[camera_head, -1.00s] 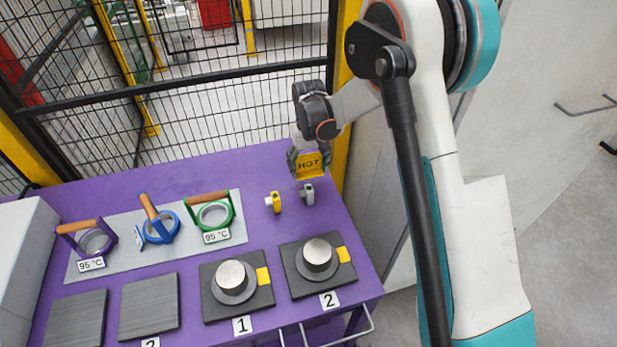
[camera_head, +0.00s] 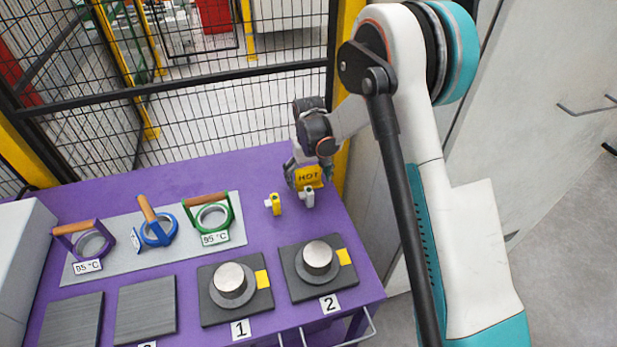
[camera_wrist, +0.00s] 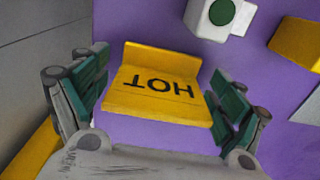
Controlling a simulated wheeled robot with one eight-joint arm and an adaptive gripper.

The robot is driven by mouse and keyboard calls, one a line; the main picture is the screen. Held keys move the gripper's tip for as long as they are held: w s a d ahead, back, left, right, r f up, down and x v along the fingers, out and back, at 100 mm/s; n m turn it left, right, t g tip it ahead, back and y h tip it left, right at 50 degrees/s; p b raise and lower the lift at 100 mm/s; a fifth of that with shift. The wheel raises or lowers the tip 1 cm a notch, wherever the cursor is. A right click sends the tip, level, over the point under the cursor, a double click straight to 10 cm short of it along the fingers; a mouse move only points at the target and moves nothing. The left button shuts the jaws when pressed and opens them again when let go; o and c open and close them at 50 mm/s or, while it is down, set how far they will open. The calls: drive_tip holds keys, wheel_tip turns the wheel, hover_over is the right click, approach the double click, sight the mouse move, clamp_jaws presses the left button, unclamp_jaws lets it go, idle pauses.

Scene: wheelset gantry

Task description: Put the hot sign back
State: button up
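The yellow hot sign (camera_head: 308,177), a bent plate with black HOT lettering, is at the back right of the purple table (camera_head: 345,240). It looks to be at the tabletop, but its lower edge contact is not clear. In the wrist view the sign (camera_wrist: 160,85) lies between the two fingers of my gripper (camera_wrist: 160,100), lettering upside down. In the head view my gripper (camera_head: 307,172) is partly hidden behind the sign.
Two dark plates with metal cylinders (camera_head: 232,283) (camera_head: 318,257) are nearer. Three handled rings (camera_head: 211,214) lie on a grey mat at left. A mesh fence (camera_head: 230,105) stands behind.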

sight(309, 167)
drive_tip(key=shift+r, duration=0.1)
wheel_tip(309, 167, up, 12)
drive_tip(key=p, duration=0.3)
drive_tip(key=shift+d+r, duration=0.1)
drive_tip(key=shift+r, duration=0.15)
drive_tip(key=s+d+r+m+t, duration=0.1)
drive_tip(key=s+d+r+t, duration=0.1)
drive_tip(key=s+d+r, duration=0.4)
drive_tip(key=s+d+r+t, duration=0.1)
drive_tip(key=s+d+r, duration=0.1)
drive_tip(key=s+r, duration=0.7)
drive_tip(key=s+d+r+t, duration=0.1)
drive_tip(key=s+d+t, duration=0.1)
drive_tip(key=s, duration=0.6)
drive_tip(key=s+d+r+m+t, duration=0.1)
drive_tip(key=s+d+r+t, duration=0.1)
drive_tip(key=s, duration=0.6)
drive_tip(key=shift+s+d, duration=0.15)
drive_tip(key=shift+d, duration=0.65)
drive_tip(key=shift+f, duration=0.2)
